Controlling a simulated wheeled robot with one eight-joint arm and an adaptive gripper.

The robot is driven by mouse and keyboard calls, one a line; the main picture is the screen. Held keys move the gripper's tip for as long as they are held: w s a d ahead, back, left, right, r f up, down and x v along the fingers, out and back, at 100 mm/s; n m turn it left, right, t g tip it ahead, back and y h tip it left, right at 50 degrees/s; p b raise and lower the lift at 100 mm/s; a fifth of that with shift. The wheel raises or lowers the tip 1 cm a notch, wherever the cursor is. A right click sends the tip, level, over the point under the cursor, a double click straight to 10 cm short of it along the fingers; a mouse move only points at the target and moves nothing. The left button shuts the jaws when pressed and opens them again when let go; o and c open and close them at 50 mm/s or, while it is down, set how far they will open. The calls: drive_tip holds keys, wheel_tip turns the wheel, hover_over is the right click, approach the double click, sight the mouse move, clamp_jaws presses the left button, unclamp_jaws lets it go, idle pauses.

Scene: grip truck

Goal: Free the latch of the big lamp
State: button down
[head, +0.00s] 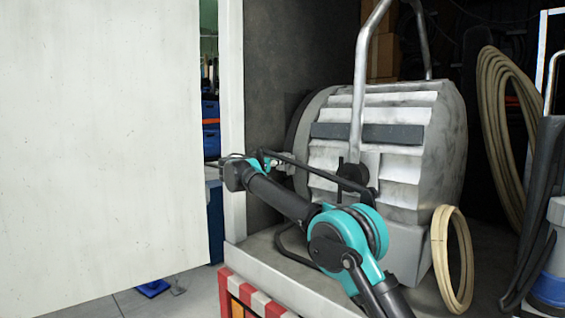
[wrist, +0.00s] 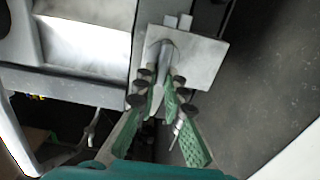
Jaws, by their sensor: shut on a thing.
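The big lamp (head: 395,150) is a ribbed silver drum with a tubular handle frame, standing in the truck compartment. My gripper (head: 278,163) is at its left side, small and partly hidden in the head view. In the wrist view my gripper's (wrist: 165,82) green-padded fingers come together at the tips, shut on the latch (wrist: 163,55). The latch shows as a narrow grey piece in front of a flat metal plate (wrist: 203,62). Its lower part is hidden between the fingertips. The lamp's pale ribbed housing (wrist: 85,45) is left of the fingers in the wrist view.
A large white door panel (head: 100,140) stands open on the left. The compartment's dark wall (head: 285,80) is close to my gripper. Coiled hoses (head: 505,120) hang at the right, and a smaller hose loop (head: 437,260) rests by the lamp. The red-and-white truck edge (head: 262,299) is below.

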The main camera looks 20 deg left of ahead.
drive_tip(key=n, duration=0.6)
drive_tip(key=a+f+n, duration=0.1)
drive_tip(key=n, duration=0.5)
drive_tip(key=f+n, duration=0.1)
drive_tip(key=n, duration=0.4)
drive_tip(key=shift+w+a+n, duration=0.3)
drive_tip(key=shift+a+n, duration=0.05)
drive_tip(key=shift+n, duration=0.05)
idle(0.3)
drive_tip(key=c, duration=1.6)
unclamp_jaws()
drive_tip(key=shift+s, duration=0.1)
